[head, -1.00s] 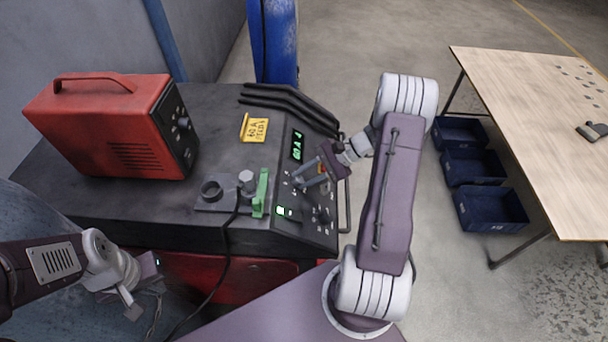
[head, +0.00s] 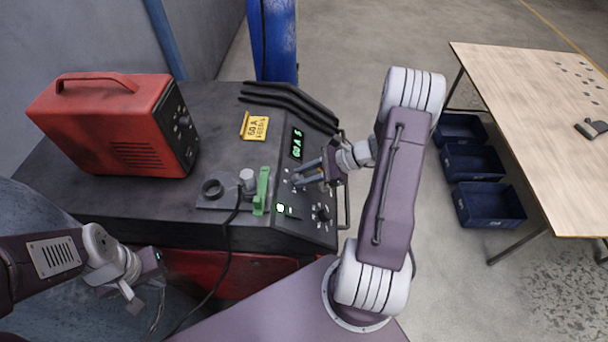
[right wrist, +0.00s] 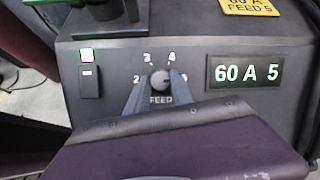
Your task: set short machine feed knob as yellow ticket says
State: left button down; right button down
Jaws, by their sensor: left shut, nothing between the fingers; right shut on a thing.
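The short machine is the low dark one (head: 225,115). Its yellow ticket (head: 255,127) lies on its top and reads 60 A, FEED 5; part of it shows in the right wrist view (right wrist: 250,5). The feed knob (right wrist: 160,80) sits on the sloped panel under a numbered scale. My right gripper (head: 299,180) is shut on the knob, one finger on each side. The green display (right wrist: 247,73) reads 60 A 5. The knob's pointer is hard to make out. My left gripper (head: 135,297) is shut and empty, low in front of the machine.
A red box unit (head: 105,125) stands on the machine's left. A green clamp (head: 262,192) and a cable lie beside the panel. Another knob (head: 322,213) and a lit switch (right wrist: 88,70) are nearby. Blue bins (head: 490,205) and a wooden table (head: 530,110) stand to the right.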

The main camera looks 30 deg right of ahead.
dwell(0.4)
jog(key=c, duration=1.1)
grip_release()
jog(key=b+v, duration=0.1)
jog(key=v, duration=0.8)
jog(key=shift+b, duration=0.35)
jog(key=shift+d, duration=0.1)
